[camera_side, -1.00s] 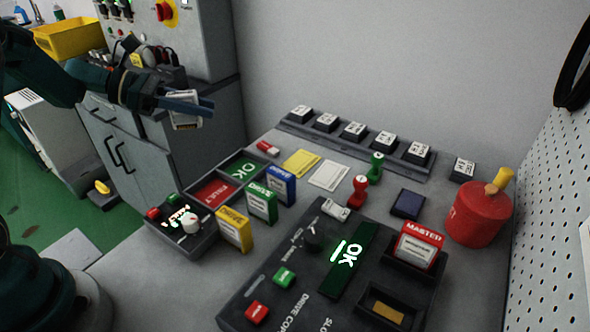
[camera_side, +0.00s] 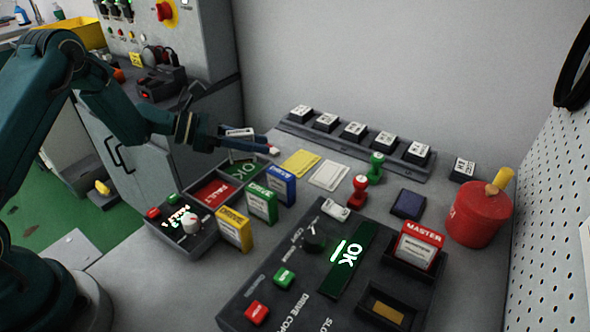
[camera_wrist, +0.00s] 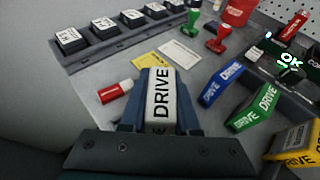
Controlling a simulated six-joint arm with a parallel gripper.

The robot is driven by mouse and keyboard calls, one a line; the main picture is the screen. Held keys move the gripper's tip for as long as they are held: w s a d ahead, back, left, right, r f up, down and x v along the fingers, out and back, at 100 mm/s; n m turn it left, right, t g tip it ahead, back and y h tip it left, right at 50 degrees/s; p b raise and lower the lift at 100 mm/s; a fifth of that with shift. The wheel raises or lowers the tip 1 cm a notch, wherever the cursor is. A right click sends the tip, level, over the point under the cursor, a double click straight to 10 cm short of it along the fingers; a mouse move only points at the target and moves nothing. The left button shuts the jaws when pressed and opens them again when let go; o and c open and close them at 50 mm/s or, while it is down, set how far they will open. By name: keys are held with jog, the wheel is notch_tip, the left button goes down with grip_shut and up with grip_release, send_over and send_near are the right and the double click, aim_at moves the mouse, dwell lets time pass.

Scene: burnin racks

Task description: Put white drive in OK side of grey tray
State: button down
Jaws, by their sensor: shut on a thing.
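The white drive (camera_wrist: 160,92) is held between the fingers of my gripper (camera_wrist: 158,98), its DRIVE label facing the wrist camera. In the side view my gripper (camera_side: 240,144) is shut on the white drive (camera_side: 238,132) above the green OK side of the grey tray (camera_side: 216,178). The tray has a red FAULT side on the left and a green OK side on the right. The drive hides part of the OK side; whether it touches the tray floor I cannot tell.
Blue (camera_side: 281,186), green (camera_side: 262,202) and yellow (camera_side: 235,229) drives stand just right of the tray. A red and white cylinder (camera_wrist: 115,92) lies close beside my gripper. Yellow and white cards (camera_side: 328,175) lie flat further right. A drive copier (camera_side: 330,262) stands in front.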

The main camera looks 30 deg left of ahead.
jog(key=shift+f, duration=1.3)
jog(key=shift+f, duration=0.1)
jog(key=c, duration=0.6)
grip_release()
jog(key=shift+c, duration=0.2)
